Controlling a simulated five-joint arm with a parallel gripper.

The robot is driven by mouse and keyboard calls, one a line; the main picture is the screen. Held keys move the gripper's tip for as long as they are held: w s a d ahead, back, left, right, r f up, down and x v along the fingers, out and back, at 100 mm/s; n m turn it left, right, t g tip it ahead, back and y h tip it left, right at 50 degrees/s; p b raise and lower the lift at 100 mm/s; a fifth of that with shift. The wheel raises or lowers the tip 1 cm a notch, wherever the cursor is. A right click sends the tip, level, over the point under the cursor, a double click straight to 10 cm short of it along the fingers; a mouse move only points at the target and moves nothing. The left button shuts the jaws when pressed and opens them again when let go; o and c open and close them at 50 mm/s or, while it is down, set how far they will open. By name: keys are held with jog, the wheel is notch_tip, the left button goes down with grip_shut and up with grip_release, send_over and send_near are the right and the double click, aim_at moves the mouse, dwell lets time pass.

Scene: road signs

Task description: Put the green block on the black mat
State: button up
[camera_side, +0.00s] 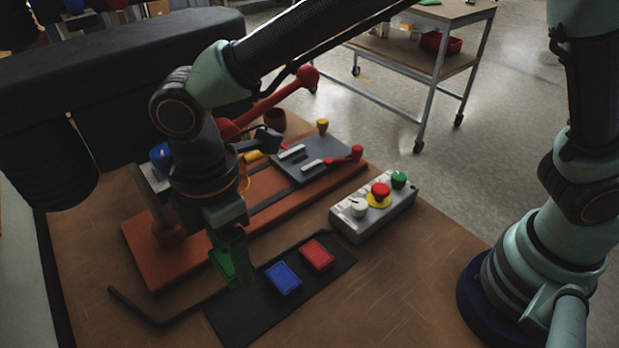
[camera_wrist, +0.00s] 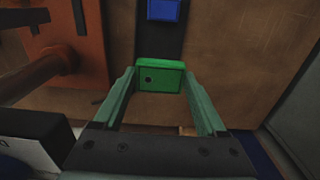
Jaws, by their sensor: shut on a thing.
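The green block (camera_side: 222,263) is between the fingers of my gripper (camera_side: 233,262) in the side view. My gripper is shut on it, above the left end of the black mat (camera_side: 232,318). In the wrist view, the green block (camera_wrist: 160,77) sits between the tips of my gripper (camera_wrist: 161,84), and part of the black mat (camera_wrist: 158,38) shows past it. A gap between block and mat cannot be judged exactly. A blue block (camera_side: 283,278) and a red block (camera_side: 317,254) lie on the mat. The blue block also shows in the wrist view (camera_wrist: 163,9).
A grey control box (camera_side: 372,208) with red, green and white knobs stands behind the mat. An orange base (camera_side: 150,258) with a red-handled clamp is at the left. A bent black rod (camera_side: 150,312) lies left of the mat. Bare table is free at front right.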

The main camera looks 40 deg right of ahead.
aim_at(247, 309)
notch_tip(247, 309, down, 13)
dwell(0.4)
jog(key=shift+f, duration=0.15)
jog(key=o, duration=1.4)
notch_tip(247, 309, up, 12)
jog(key=shift+r, duration=0.15)
